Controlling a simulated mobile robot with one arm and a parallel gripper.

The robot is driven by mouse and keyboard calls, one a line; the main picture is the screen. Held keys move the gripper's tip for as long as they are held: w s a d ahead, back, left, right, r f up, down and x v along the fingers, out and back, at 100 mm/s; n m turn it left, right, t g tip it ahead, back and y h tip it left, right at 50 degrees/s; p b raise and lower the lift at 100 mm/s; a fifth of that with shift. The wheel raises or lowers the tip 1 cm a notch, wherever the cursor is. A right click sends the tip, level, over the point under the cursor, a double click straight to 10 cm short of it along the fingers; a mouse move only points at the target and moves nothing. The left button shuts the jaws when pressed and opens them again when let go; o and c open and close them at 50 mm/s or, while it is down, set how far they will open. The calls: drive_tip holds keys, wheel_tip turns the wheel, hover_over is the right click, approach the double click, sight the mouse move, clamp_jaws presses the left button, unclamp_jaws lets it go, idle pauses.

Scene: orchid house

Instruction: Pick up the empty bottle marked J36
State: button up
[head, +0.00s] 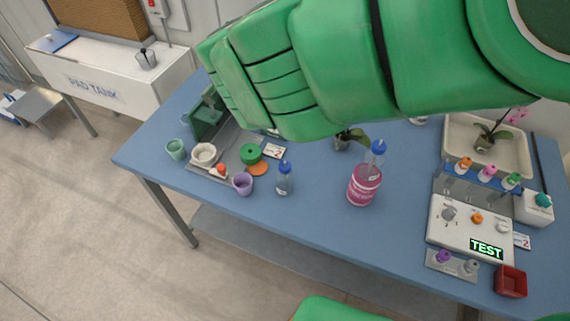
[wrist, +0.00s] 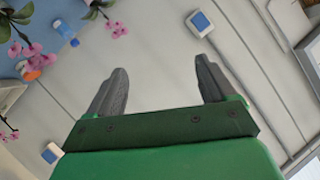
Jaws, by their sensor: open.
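No marking J36 is legible in either view. A small clear bottle with a blue cap (head: 284,181) stands upright on the blue bench (head: 310,235) in the head view. Another clear, blue-capped bottle (head: 377,152) shows just behind or above a container of pink liquid (head: 364,187); I cannot tell whether they are separate. My gripper (wrist: 160,80) is open in the wrist view, with nothing between its fingers and a pale wall-like surface beyond. A blue-and-clear bottle-like object (wrist: 66,33) is at upper left there. My green arm hides part of the bench's back.
Left on the bench are a purple cup (head: 242,184), a green cup (head: 175,149) and a white mortar (head: 204,154). Right are a device reading TEST (head: 462,229), a red box (head: 510,281) and a potted orchid in a tray (head: 459,122). The bench's front middle is clear.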

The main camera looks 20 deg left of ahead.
wheel_tip(320, 180, down, 4)
drive_tip(key=s+d+h, duration=0.2)
drive_tip(key=s+h, duration=0.1)
drive_tip(key=t+h, duration=0.1)
drive_tip(key=h, duration=0.4)
hover_over(282, 181)
drive_tip(key=s, duration=0.3)
wheel_tip(282, 181, down, 5)
drive_tip(key=f, duration=2.3)
drive_tip(key=shift+a, duration=0.25)
drive_tip(key=shift+x, duration=1.25)
drive_tip(key=shift+a+x, duration=0.15)
drive_tip(key=shift+x, duration=0.65)
drive_tip(key=shift+a+x, duration=0.1)
drive_tip(key=shift+x, duration=1.7)
drive_tip(key=shift+a, duration=0.1)
drive_tip(key=c, duration=1)
